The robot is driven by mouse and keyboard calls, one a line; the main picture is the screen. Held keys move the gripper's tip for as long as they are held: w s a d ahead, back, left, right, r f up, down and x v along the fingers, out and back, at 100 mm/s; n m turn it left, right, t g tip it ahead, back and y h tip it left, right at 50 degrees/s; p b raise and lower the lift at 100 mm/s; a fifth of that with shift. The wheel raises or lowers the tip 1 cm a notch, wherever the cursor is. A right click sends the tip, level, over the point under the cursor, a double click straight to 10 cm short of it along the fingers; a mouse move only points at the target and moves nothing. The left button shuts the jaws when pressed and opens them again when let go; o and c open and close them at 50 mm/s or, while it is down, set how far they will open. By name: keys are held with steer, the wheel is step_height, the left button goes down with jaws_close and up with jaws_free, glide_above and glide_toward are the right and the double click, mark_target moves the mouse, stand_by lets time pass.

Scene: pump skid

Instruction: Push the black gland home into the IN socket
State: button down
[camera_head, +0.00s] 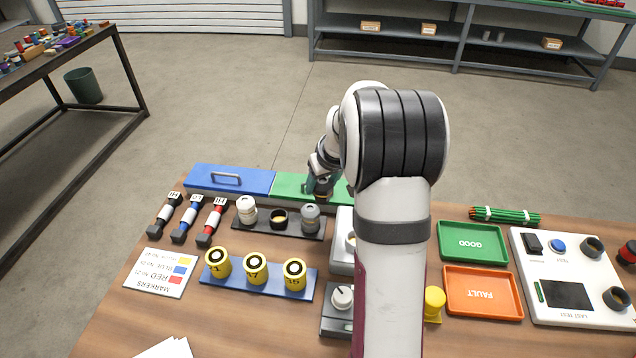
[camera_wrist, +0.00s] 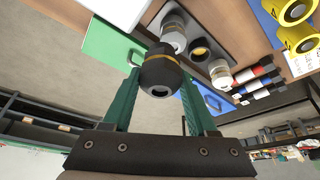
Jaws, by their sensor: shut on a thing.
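The black gland (camera_wrist: 160,73) is held between the green fingers of my gripper (camera_wrist: 159,64) in the wrist view. It has a thin brass band and a dark opening in the end toward the camera. In the head view my gripper (camera_head: 322,186) is above the green panel at the table's back, behind the dark rack. A grey housing (camera_head: 341,262) stands right of the rack, with part of a round socket (camera_head: 350,241) showing beside my arm. My arm hides the rest. I cannot read an IN label, so I cannot tell whether this is the IN socket.
The rack (camera_head: 262,228) holds a white gland (camera_head: 246,209), a grey gland (camera_head: 310,216) and a dark ring (camera_head: 279,218) between them. Yellow numbered cylinders (camera_head: 255,268) stand in front. Green (camera_head: 472,243) and orange (camera_head: 483,292) trays and a test panel (camera_head: 570,262) lie right.

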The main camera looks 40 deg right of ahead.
steer(key=s+d+r, duration=0.2)
steer(key=s+d, duration=1.2)
steer(key=shift+f, duration=2.5)
steer(key=shift+f, duration=1.7)
steer(key=shift+c, duration=0.6)
jaws_free()
